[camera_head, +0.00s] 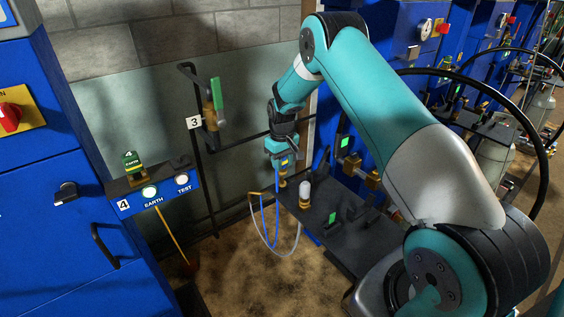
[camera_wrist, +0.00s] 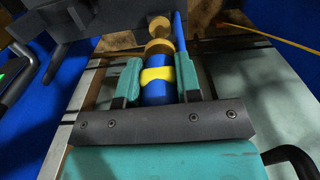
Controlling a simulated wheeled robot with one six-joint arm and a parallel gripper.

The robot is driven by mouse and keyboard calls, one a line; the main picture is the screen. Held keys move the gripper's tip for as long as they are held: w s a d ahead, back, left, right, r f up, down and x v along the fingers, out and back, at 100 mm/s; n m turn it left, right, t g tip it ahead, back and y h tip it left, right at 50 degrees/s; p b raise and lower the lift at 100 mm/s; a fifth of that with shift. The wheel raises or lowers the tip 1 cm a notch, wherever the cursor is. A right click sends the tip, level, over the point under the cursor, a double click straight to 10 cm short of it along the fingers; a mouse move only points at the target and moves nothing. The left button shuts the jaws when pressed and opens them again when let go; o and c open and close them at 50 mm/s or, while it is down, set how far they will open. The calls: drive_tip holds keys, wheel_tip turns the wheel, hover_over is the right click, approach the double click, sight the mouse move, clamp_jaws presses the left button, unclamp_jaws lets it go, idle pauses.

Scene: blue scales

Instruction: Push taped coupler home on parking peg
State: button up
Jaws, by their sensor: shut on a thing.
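The coupler (camera_wrist: 155,93) is a blue cylinder with a yellow tape band, seen between the teal pads of my gripper (camera_wrist: 160,80) in the wrist view. My gripper is shut on it. Brass-coloured round parts (camera_wrist: 158,25) show in line beyond its far end; I cannot tell which is the peg or whether a gap is left. In the head view, my gripper (camera_head: 284,163) points down at the left end of a dark shelf, with the yellow tape showing and brass just below. A blue hose (camera_wrist: 180,30) runs beside the coupler.
The dark shelf (camera_head: 345,232) carries a white-topped brass fitting (camera_head: 305,191) close to my gripper and a green-marked part (camera_head: 333,217). Blue and pale hoses loop below. A black pipe frame tagged 3 (camera_head: 194,122) stands left. A blue panel (camera_head: 155,194) marked EARTH and TEST is further left.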

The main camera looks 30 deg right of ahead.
sight(282, 177)
drive_tip(key=shift+f+b, duration=1.3)
drive_tip(key=shift+f, duration=0.7)
drive_tip(key=o, duration=1.1)
wheel_tip(282, 177, up, 18)
drive_tip(key=b, duration=0.1)
drive_tip(key=shift+f, duration=0.25)
drive_tip(key=shift+a, duration=0.1)
drive_tip(key=s+a+r+n+y+p, duration=0.1)
drive_tip(key=s+a+r+n, duration=0.1)
drive_tip(key=s+a+r, duration=0.5)
drive_tip(key=s+a+r+n+y+p, duration=0.1)
drive_tip(key=s+a+r, duration=0.4)
drive_tip(key=a, duration=0.4)
drive_tip(key=s+a+n, duration=0.1)
drive_tip(key=s+a, duration=0.2)
drive_tip(key=s, duration=0.5)
drive_tip(key=s+a+n+y+p, duration=0.1)
drive_tip(key=s+a, duration=0.3)
drive_tip(key=s, duration=0.4)
drive_tip(key=s+a+r+n+y, duration=0.1)
drive_tip(key=s+a, duration=0.2)
drive_tip(key=s, duration=0.5)
drive_tip(key=shift+a, duration=0.15)
